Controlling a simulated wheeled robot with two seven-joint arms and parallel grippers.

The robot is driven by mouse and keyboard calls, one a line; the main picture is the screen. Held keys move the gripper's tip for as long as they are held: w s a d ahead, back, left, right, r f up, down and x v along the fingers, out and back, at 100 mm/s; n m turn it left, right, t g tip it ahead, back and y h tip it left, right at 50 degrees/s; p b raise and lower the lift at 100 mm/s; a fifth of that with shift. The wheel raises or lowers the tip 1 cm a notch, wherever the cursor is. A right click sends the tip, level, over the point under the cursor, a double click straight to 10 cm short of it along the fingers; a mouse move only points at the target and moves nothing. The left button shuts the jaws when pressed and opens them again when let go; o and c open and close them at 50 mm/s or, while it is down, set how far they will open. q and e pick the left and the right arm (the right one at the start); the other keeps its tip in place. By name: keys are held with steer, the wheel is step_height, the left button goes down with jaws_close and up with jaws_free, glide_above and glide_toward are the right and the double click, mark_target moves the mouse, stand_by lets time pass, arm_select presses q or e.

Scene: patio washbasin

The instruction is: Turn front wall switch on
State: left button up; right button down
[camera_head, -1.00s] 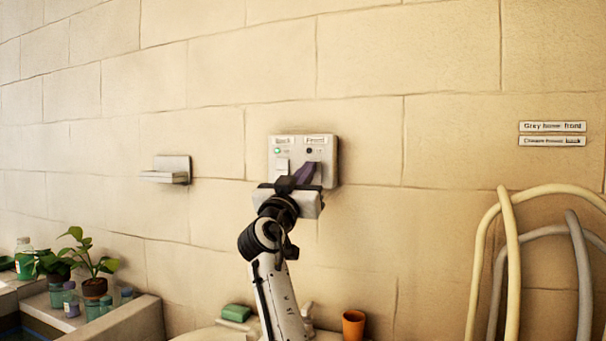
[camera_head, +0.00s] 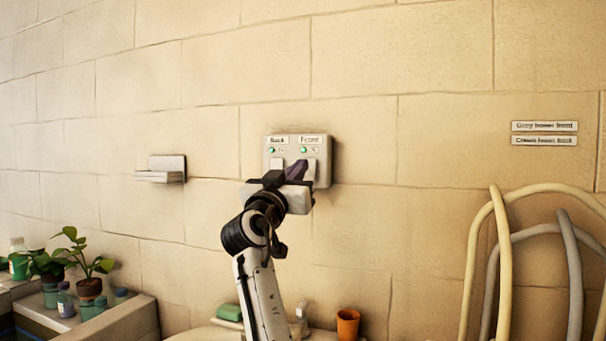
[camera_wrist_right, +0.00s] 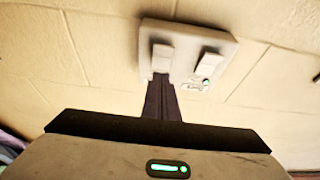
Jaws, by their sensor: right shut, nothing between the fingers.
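The wall switch panel (camera_head: 325,170) is a light plate with two rockers, labelled Back on the left and Front on the right. A green light shows under each label. The front switch (camera_head: 310,166) is partly hidden behind my right gripper (camera_head: 297,169), which is shut and empty with its dark fingers at the panel. In the right wrist view the fingers (camera_wrist_right: 161,85) end at the edge of one rocker (camera_wrist_right: 161,58). Whether they touch it I cannot tell. The other rocker (camera_wrist_right: 208,65) has a lit green light beside it. My left gripper is out of view.
A small wall shelf (camera_head: 160,176) is left of the panel. Two signs (camera_head: 544,133) hang right, above cream (camera_head: 502,270) and grey (camera_head: 573,270) hoses. Below are an orange cup (camera_head: 347,325), a green sponge (camera_head: 229,312) and a potted plant (camera_head: 88,285).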

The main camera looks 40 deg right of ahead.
steer(key=s+a+b, duration=0.2)
steer(key=s+a, duration=0.3)
steer(key=a, duration=0.5)
steer(key=shift+s, duration=0.1)
